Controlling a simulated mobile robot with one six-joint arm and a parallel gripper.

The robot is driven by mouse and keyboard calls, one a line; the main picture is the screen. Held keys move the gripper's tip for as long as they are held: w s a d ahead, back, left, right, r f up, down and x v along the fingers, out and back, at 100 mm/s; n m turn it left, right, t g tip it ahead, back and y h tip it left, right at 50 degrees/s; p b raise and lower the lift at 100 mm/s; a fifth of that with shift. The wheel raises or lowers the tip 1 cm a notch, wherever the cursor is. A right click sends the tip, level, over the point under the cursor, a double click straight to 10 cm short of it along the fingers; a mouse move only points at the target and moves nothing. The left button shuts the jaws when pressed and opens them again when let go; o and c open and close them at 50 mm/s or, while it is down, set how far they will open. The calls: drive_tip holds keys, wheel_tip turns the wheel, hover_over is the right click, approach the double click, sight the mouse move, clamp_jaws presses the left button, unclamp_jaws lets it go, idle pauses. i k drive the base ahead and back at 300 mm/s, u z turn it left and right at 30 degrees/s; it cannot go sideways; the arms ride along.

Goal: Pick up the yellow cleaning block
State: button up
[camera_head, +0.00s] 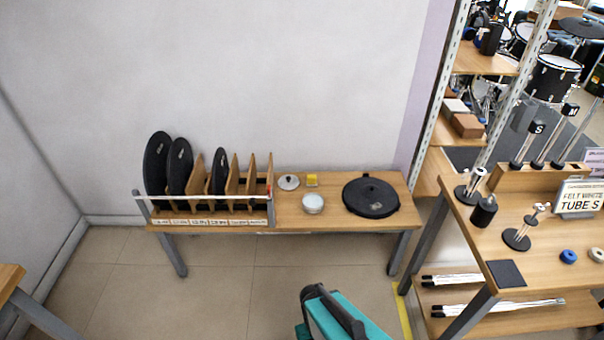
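The yellow cleaning block (312,180) is small and sits near the back edge of a low wooden table (330,219) against the wall. It stands apart from a round silver lid-like piece (288,182) on its left and a round white-topped tin (313,204) in front of it. A teal and black part, which seems to be mine, shows at the bottom edge, well short of the table. No gripper fingers can be made out in this view, and nothing touches the block.
A large black round pad (370,198) lies right of the block. A rack (205,207) with upright black discs and wooden dividers fills the table's left half. Another wooden table (470,240) with stands stands at right, before metal shelving. The floor (225,280) before the low table is clear.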

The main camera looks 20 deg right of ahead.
sight(311, 179)
drive_tip(key=u, duration=0.35)
drive_tip(key=i, duration=0.7)
drive_tip(key=u, duration=0.7)
drive_tip(key=i, duration=0.4)
drive_tip(key=u, duration=0.1)
